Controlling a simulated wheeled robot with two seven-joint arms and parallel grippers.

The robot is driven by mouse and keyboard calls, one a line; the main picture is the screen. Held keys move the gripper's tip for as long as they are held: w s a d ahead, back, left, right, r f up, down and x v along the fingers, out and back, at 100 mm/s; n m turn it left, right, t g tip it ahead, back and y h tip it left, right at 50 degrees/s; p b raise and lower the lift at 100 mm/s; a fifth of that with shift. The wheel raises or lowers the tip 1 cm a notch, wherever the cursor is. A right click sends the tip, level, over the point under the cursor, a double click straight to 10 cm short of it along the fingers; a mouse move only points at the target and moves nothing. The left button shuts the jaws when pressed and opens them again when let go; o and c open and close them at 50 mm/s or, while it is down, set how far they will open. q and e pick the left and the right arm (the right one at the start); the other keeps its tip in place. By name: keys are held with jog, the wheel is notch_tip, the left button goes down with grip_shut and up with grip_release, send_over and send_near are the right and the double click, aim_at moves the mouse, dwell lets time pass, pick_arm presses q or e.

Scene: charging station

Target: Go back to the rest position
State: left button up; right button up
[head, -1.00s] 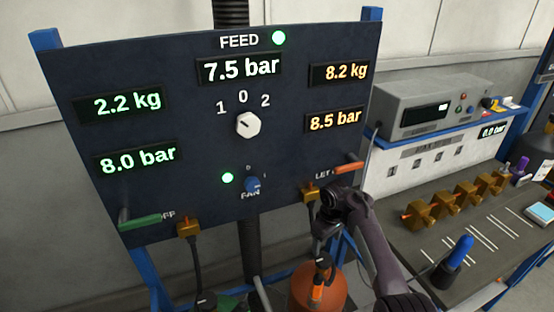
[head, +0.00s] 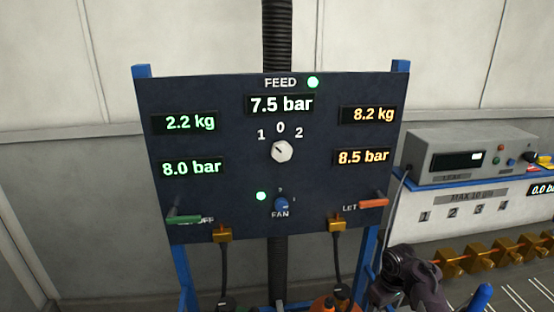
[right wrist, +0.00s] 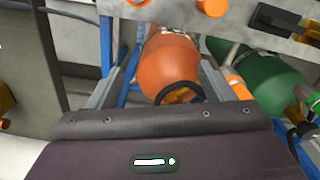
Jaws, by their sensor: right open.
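My right arm comes in at the lower right of the head view, with its dark wrist (head: 408,272) right of the panel's leg. In the right wrist view my right gripper (right wrist: 162,68) is open, its two grey fingers apart. An orange cylinder (right wrist: 170,65) shows beyond and between them; I see nothing held. The dark control panel (head: 230,220) stands ahead, with a green lever (head: 184,218) at its lower left and an orange lever (head: 373,203) at its lower right. My left gripper is not in view.
A grey instrument (head: 450,160) stands on a blue-edged shelf at the right. Brass fittings (head: 480,262) line the bench below it. A blue-handled tool (head: 482,296) stands near my arm. A green cylinder (right wrist: 265,85) is beside the orange one. Hoses hang below the panel.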

jog(key=s+a+m+t+h, duration=0.15)
jog(key=s+a, duration=0.25)
jog(key=s, duration=1)
jog(key=s+a+r+m+t+y, duration=0.1)
jog(key=s+a+r, duration=0.2)
jog(key=s+r, duration=0.3)
jog(key=s+a+r+t+y, duration=0.1)
jog(key=s+a+r, duration=0.3)
jog(key=s, duration=0.4)
notch_tip(320, 180, down, 37)
jog(key=s+g+b, duration=0.2)
jog(key=s+b, duration=0.1)
jog(key=b, duration=0.2)
pick_arm(q)
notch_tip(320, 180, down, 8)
jog(key=b, duration=0.3)
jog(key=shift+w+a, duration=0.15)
pick_arm(e)
jog(key=s+d+f, duration=0.2)
jog(key=s+f, duration=0.7)
jog(key=s+d+f, duration=0.2)
jog(key=s+f, duration=0.7)
jog(key=f, duration=0.1)
jog(key=shift+s+f+g, duration=0.25)
jog(key=shift+f+g, duration=0.05)
jog(key=shift+g, duration=0.05)
